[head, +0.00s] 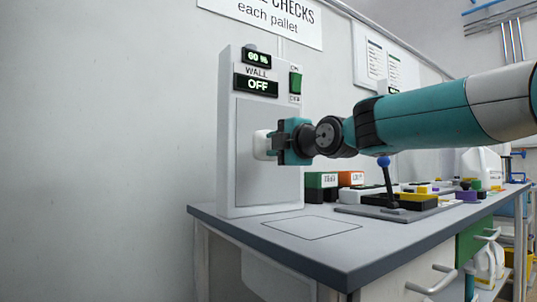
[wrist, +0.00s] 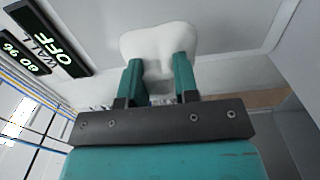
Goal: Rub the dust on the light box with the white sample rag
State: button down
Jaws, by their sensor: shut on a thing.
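The light box (head: 238,110) stands upright at the left end of the bench, against the wall. Its grey front panel (head: 252,112) is unlit, and its displays read "60 %" and "WALL OFF". My gripper (head: 275,144) is shut on the white sample rag (head: 262,146), in front of the middle of the panel. In the wrist view the rag (wrist: 158,42) is bunched between the two teal fingers (wrist: 158,80). The rag is at or very near the panel; I cannot tell if it touches. No dust can be made out on the panel.
The bench (head: 235,228) has a marked rectangle (head: 310,227) in front of the light box. To the right are a lever with a blue knob (head: 385,163), green and orange boxes (head: 322,180), and several coloured blocks. A green switch (head: 296,83) is on the box.

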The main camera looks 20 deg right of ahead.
jog(key=shift+s+d, duration=0.1)
jog(key=shift+s, duration=0.15)
jog(key=shift+b+v, duration=1)
jog(key=shift+v, duration=0.45)
